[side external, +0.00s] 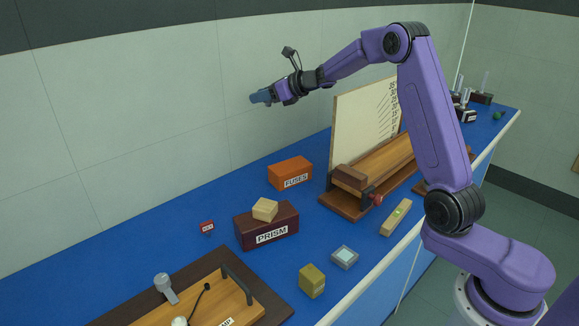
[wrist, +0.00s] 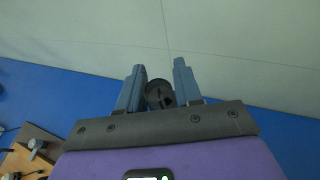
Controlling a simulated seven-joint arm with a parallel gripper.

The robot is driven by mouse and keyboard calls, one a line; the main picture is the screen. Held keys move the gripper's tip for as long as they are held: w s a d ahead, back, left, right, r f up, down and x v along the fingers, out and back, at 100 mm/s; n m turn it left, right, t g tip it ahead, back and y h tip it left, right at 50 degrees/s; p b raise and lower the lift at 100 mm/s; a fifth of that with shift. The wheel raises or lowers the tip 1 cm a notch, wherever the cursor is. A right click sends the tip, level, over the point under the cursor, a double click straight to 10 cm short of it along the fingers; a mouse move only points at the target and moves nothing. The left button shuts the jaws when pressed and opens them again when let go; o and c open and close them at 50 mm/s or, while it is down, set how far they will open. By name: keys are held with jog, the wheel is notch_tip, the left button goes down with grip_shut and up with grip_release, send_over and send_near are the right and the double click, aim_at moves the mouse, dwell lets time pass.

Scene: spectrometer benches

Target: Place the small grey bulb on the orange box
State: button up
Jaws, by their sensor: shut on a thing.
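My gripper (side external: 258,97) is raised high above the back of the blue bench, near the wall. In the wrist view its two blue-grey fingers (wrist: 158,68) stand around a dark round thing (wrist: 160,95), and they are shut on it. Only the dark end of this thing shows, so I cannot tell if it is the small grey bulb. The orange box (side external: 290,173), labelled FUSES, sits on the bench below and to the right of my gripper. A grey bulb (side external: 163,282) is at the wooden lamp board; it also shows in the wrist view (wrist: 36,145).
A dark red PRISM box (side external: 267,228) with a wooden block (side external: 265,210) on top stands in front of the orange box. A tall scale board (side external: 365,125) rises to its right. A small red meter (side external: 207,227) sits left. The orange box's top is clear.

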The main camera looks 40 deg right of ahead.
aim_at(287, 163)
jog(key=s+d+r+m+t+h, duration=0.1)
jog(key=s+d+r+m+h, duration=0.1)
jog(key=d+r+m+h, duration=0.4)
jog(key=shift+n+y, duration=0.6)
jog(key=shift+n, duration=0.3)
jog(key=f, duration=2.7)
jog(key=shift+s+d, duration=0.25)
jog(key=shift+d, duration=0.15)
jog(key=shift+f, duration=0.15)
jog(key=o, duration=1)
